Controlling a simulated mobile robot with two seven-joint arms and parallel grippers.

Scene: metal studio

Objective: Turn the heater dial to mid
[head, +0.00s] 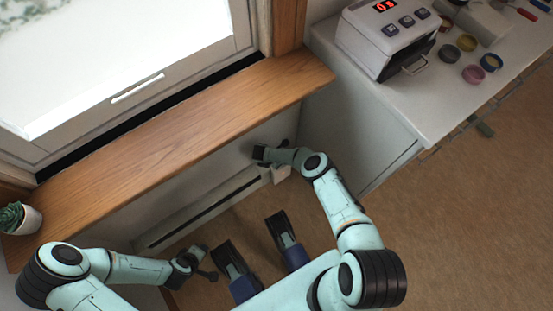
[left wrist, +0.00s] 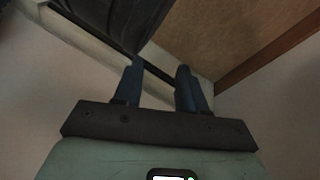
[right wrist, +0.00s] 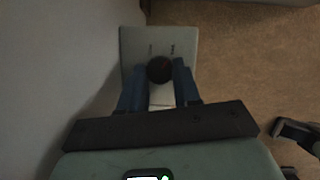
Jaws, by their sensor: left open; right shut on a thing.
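The heater (head: 200,208) is a long, low white unit with a dark slot, along the wall below the window sill. Its light end box (right wrist: 135,42) shows in the right wrist view, with a round black dial (right wrist: 160,69) and small marks above it that I cannot read. My right gripper (right wrist: 161,73) has its blue fingers on either side of the dial and is shut on it. In the head view the dial is hidden by the right hand (head: 264,153). My left gripper (left wrist: 159,78) is open and empty, low near the heater's other end.
A wooden sill (head: 180,125) overhangs the heater, with a potted plant (head: 20,217) at its left end. A white counter (head: 400,110) with an appliance (head: 385,40) and several small jars stands at the right. The brown floor is open at lower right.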

